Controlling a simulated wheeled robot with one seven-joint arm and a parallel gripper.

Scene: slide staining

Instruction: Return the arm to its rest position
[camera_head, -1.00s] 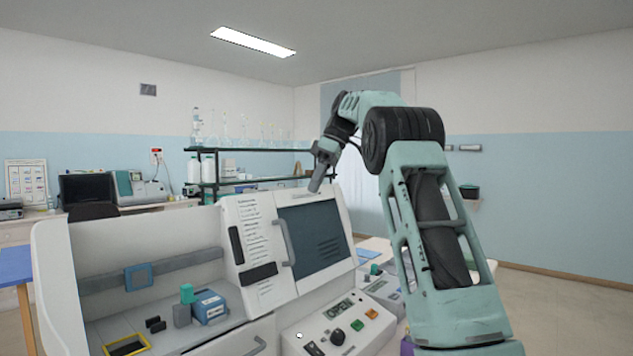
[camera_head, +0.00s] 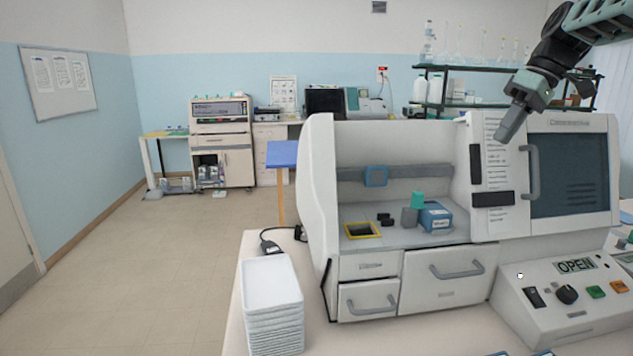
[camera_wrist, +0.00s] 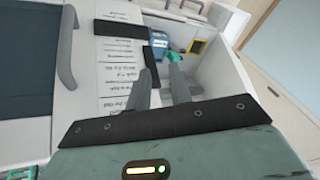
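My arm reaches in from the top right in the head view. My gripper (camera_head: 507,130) hangs tilted downward in front of the white machine's printed panel (camera_head: 497,160). In the wrist view, two grey fingers of my gripper (camera_wrist: 161,75) stand apart with a gap between them and nothing held. The gripper appears clear of the machine, though the exact distance is hard to tell.
The white machine (camera_head: 322,180) has an open bay with a blue-white box (camera_head: 436,217) and yellow-framed opening (camera_head: 362,230). A handle (camera_head: 534,172) is close to the gripper. Its display (camera_head: 575,265) reads OPEN. White stacked trays (camera_head: 272,285) stand left; floor (camera_head: 170,260) is clear.

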